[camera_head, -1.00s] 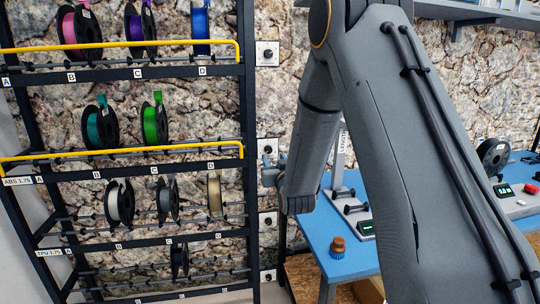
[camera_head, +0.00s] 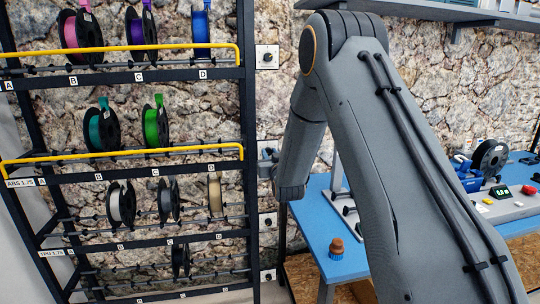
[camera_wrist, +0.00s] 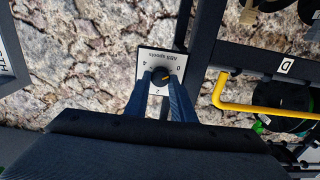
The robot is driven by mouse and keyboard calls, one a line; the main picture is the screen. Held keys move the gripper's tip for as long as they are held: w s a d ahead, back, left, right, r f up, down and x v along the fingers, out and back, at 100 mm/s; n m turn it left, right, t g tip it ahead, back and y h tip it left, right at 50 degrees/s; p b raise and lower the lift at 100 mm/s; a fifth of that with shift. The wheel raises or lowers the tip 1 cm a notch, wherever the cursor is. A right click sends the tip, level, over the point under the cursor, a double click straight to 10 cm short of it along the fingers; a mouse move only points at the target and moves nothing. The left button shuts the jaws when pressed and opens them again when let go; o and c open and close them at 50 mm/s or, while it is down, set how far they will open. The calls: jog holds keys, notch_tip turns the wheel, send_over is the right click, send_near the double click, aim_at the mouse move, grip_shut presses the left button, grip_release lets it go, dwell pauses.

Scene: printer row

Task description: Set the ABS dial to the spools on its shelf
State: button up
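The ABS shelf (camera_head: 100,175) carries a teal spool (camera_head: 101,130) at B and a green spool (camera_head: 155,125) at C; A and D look empty. In the wrist view the white ABS spools dial plate (camera_wrist: 151,57) appears upside down. Its dark knob (camera_wrist: 159,75) has an orange mark on the right, towards the 0. My gripper (camera_wrist: 161,78) is open, with its blue fingers on either side of the knob; whether they touch it I cannot tell.
Other dials sit above (camera_head: 267,55) and below (camera_head: 267,220) on the rack's right side. A yellow rail (camera_wrist: 250,108) runs close beside the dial. The blue table (camera_head: 320,235), with a brown-topped blue object (camera_head: 336,248), stands to the right.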

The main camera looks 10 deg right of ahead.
grip_shut()
jog(key=m+b, duration=0.2)
jog(key=m, duration=0.1)
jog(key=shift+f+m, duration=0.15)
jog(key=shift+m, duration=0.25)
jog(key=m+b, duration=0.1)
jog(key=m, duration=0.1)
jog(key=shift+d+m+b, duration=0.1)
jog(key=shift+m+b, duration=0.2)
jog(key=shift+b, duration=0.1)
jog(key=m+b, duration=0.3)
jog(key=m, duration=0.3)
jog(key=m+b, duration=0.2)
jog(key=m, duration=0.3)
jog(key=shift+f+m, duration=0.15)
jog(key=shift+m, duration=0.25)
jog(key=m+b, duration=0.2)
jog(key=m, duration=0.3)
jog(key=shift+m, duration=0.4)
